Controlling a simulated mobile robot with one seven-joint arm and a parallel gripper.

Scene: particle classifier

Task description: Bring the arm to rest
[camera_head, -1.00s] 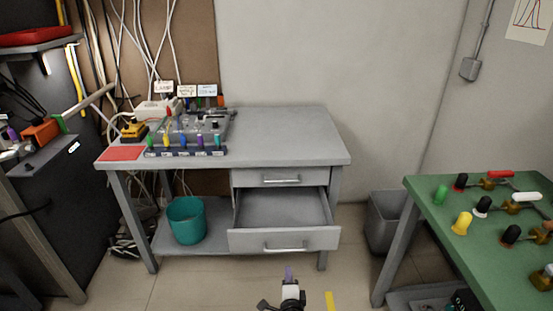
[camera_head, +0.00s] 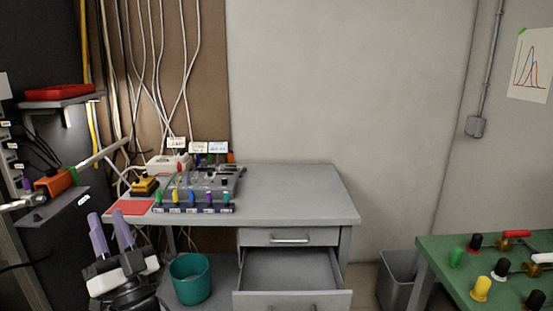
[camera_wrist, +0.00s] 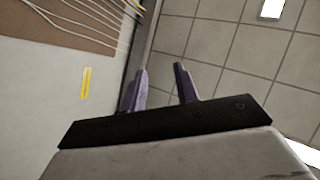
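My gripper (camera_head: 106,214) is at the lower left of the head view, raised in front of the grey desk's left end. Its two purple fingers point up and stand apart with nothing between them. In the wrist view the two fingers (camera_wrist: 159,70) also show a clear gap, with the tiled ceiling and a wall behind them. The rest of my arm is mostly cut off by the bottom edge of the head view.
The grey desk (camera_head: 300,195) has an open, empty-looking drawer (camera_head: 285,268). A rack of coloured pieces (camera_head: 193,207) and a red mat (camera_head: 131,207) lie on it. A teal bin (camera_head: 190,280) is below. A green table (camera_head: 435,262) stands right, a red tray (camera_head: 58,92) upper left.

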